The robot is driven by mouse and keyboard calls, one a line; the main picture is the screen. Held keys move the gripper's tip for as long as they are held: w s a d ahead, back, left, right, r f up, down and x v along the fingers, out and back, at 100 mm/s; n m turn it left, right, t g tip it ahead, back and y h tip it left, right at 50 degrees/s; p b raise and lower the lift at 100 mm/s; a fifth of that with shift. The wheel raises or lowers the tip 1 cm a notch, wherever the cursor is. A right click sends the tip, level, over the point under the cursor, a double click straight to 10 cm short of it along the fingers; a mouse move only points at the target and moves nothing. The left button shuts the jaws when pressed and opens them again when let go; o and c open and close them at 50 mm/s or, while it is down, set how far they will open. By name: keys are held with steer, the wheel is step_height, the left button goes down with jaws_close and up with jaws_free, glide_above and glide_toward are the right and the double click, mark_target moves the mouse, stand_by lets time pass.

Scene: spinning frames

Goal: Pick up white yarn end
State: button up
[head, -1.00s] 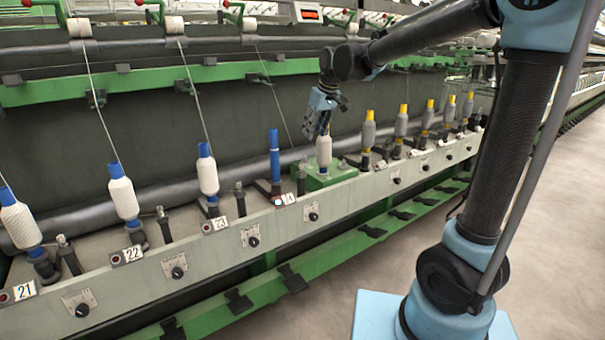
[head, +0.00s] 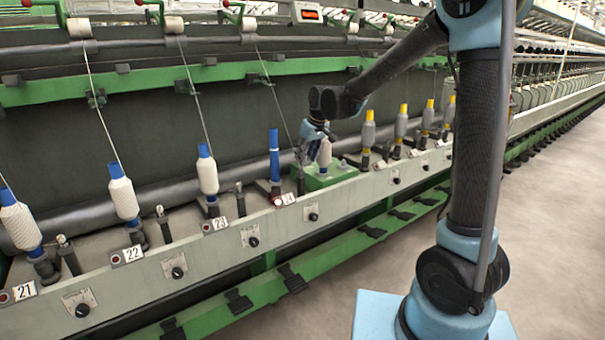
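A thin white yarn strand (head: 276,98) runs down from an upper roller towards my gripper (head: 303,156). Its loose end is too small to make out. My gripper is low, just right of the bare blue tube (head: 274,155) at position 24 and at the left side of a white bobbin (head: 325,154). The bobbin stands upright on a green block (head: 318,181). The fingers are small and dark, so I cannot tell whether they are open or hold the yarn, or whether they touch the bobbin.
White bobbins on blue tubes (head: 207,175) stand at the left with taut yarns above them. Grey bobbins with yellow tops (head: 368,131) stand at the right. A grey rail (head: 255,235) with knobs runs along the front. The floor (head: 560,240) at the right is clear.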

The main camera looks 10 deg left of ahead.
mark_target(301, 170)
steer(key=shift+a+x, duration=0.15)
steer(key=shift+x, duration=1.1)
steer(key=shift+a+x, duration=0.15)
steer(key=shift+x, duration=1.05)
steer(key=shift+s, duration=0.2)
steer(key=shift+c, duration=0.6)
steer(key=c, duration=0.7)
